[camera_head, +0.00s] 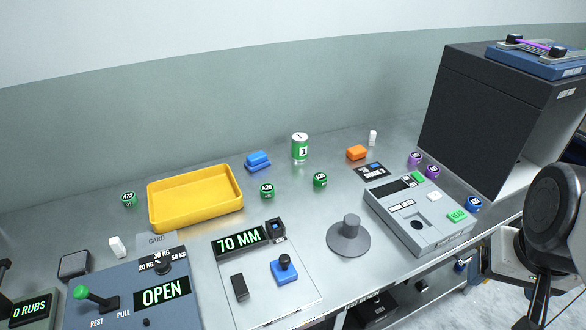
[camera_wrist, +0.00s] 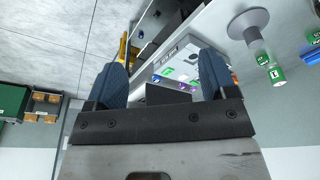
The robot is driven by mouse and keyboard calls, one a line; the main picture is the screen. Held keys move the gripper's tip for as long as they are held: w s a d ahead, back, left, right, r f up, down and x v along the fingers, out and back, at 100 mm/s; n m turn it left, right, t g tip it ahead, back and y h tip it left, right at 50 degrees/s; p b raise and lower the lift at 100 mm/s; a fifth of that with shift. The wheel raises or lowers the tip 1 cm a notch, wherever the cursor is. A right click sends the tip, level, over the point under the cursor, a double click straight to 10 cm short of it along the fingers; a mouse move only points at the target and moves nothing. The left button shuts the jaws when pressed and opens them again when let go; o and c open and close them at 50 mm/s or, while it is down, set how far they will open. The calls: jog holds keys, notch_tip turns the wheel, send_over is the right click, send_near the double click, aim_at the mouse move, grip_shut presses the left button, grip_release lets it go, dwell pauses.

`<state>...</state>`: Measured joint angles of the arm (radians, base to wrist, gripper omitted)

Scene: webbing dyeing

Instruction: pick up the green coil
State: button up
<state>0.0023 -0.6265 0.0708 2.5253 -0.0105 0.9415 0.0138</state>
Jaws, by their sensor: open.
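Three small green coils sit apart on the steel bench in the head view: one marked A72 (camera_head: 129,199) left of the yellow tray, one marked A25 (camera_head: 267,190) right of the tray, and another (camera_head: 320,180) further right. A green coil (camera_wrist: 262,58) also shows in the wrist view, next to the green-labelled can. My gripper (camera_wrist: 160,72) is open, with two blue fingers apart and nothing between them. It is off the right side of the bench, well away from the green coils. My arm fills the right edge of the head view.
The yellow tray (camera_head: 192,222), green-labelled can (camera_head: 300,150), blue block (camera_head: 257,162) and orange block (camera_head: 356,153) stand around the coils. A grey pedestal (camera_head: 349,242) and grey reader (camera_head: 420,215) are in front. A tall dark box (camera_head: 490,115) stands at right, near purple coils (camera_head: 432,171).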

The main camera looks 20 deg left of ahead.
jog(key=w+a+r+n, duration=0.1)
jog(key=w+a+n, duration=0.1)
jog(key=w+a, duration=0.3)
jog(key=w+a+n, duration=0.1)
jog(key=w+a, duration=0.2)
jog(key=w, duration=0.4)
jog(key=n+g, duration=0.3)
jog(key=n, duration=0.7)
send_over(268, 187)
jog(key=f, duration=1.8)
jog(key=shift+d+f, duration=0.1)
jog(key=shift+d, duration=0.25)
jog(key=shift+a+f, duration=0.15)
jog(key=shift+a, duration=0.2)
jog(key=shift+f, duration=0.1)
jog(key=shift+f, duration=1.25)
